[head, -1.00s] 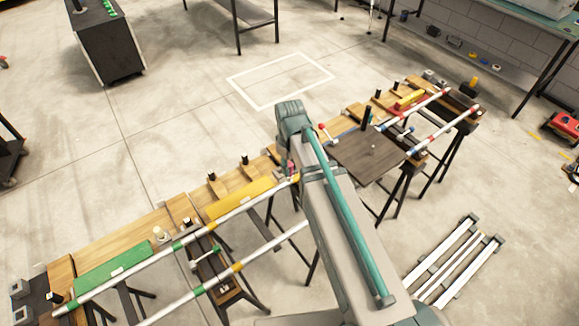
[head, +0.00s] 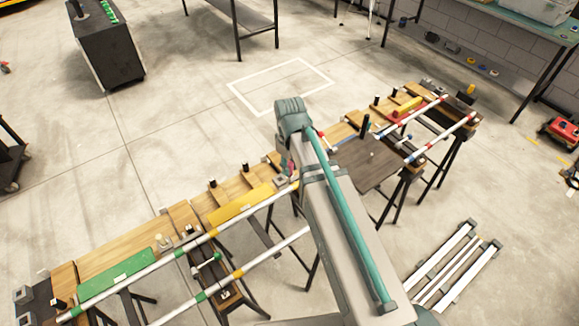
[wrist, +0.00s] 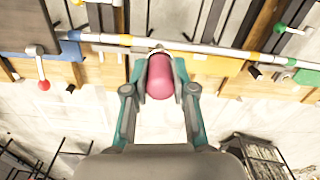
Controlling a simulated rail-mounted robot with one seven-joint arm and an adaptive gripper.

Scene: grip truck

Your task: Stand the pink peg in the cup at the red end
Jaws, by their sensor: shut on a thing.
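The pink peg (wrist: 159,82) is held between the two fingers of my gripper (wrist: 160,66) in the wrist view. Its rounded near end faces the camera and its far end is hidden. Behind it in that view are the wooden bench strip and a banded rail. In the head view my arm hides most of the gripper, with a small pinkish patch (head: 285,163) at the arm's left edge. The red end, with red-banded rails (head: 443,98), lies at the far right of the bench. I cannot clearly make out its cup.
A dark board (head: 365,165) covers part of the bench right of my arm. Black upright pins (head: 376,100) and a red-knobbed lever (head: 321,134) stand along the bench. Yellow (head: 238,204) and green (head: 115,275) blocks lie to the left. Floor behind the bench is mostly clear.

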